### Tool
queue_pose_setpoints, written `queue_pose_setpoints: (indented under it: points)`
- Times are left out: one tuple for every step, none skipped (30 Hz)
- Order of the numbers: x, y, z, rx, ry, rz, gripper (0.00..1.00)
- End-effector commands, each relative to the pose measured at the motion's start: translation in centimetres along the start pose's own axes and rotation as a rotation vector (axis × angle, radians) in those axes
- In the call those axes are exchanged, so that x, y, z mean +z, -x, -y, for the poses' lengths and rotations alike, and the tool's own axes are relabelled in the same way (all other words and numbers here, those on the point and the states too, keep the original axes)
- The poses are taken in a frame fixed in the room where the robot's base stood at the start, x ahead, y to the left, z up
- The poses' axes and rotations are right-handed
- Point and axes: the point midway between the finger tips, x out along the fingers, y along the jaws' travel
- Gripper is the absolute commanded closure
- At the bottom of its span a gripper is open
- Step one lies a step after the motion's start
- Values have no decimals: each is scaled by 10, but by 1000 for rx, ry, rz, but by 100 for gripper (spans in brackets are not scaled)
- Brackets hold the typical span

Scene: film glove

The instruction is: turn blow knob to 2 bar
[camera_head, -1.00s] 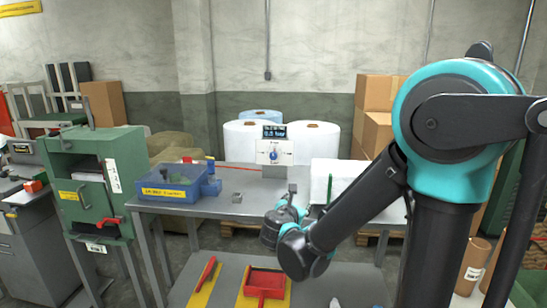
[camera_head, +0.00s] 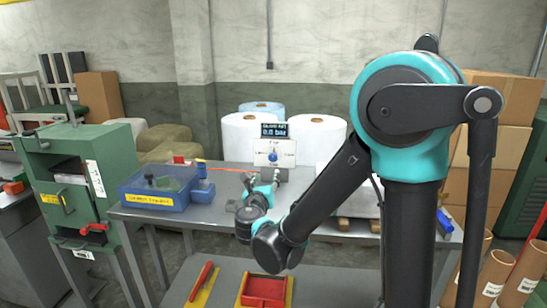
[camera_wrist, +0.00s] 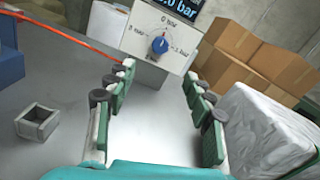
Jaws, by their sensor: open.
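The blue blow knob (camera_head: 272,156) sits on a white dial plate (camera_head: 288,153) on the metal table. The display (camera_head: 274,130) above reads 0.0 bar. My gripper (camera_wrist: 158,76) is open and empty. Its fingers point towards the dial plate, with the knob beyond and between the fingertips, apart from them. In the head view my gripper (camera_head: 260,184) is in front of and below the plate.
A blue bin (camera_head: 155,198) stands on the table (camera_head: 180,216) at left. A small grey open block (camera_wrist: 37,122) lies on the tabletop. A white wrapped block (camera_wrist: 262,125) is at right. A red line (camera_wrist: 60,30) runs to the dial plate from the left.

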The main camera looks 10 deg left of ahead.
Motion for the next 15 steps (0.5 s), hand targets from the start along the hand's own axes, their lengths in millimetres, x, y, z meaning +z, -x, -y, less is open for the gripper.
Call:
queue_pose_setpoints:
  points:
    - [0,-6,1,-3,0,-1,47]
    - [0,-11,1,-4,-1,-1,47]
    - [0,-17,1,-4,-1,-1,47]
    - [-1,-22,1,-5,-1,-2,47]
    - [-1,-28,2,-5,-1,-2,47]
    - [-1,-36,1,-5,-1,-2,47]
    - [-1,-42,1,-5,-1,-2,47]
    - [-1,-49,2,-5,-2,-2,47]
    - [-1,-56,2,-5,-2,-2,47]
    - [-1,-62,2,-5,-2,-2,47]
    - [-1,-68,2,-5,-2,-2,47]
    - [-1,-76,1,-5,-2,-2,47]
    - [-1,-82,2,-5,-2,-2,47]
    - [-1,-88,2,-4,-2,-2,47]
    - [-1,-96,1,-4,-2,-2,47]
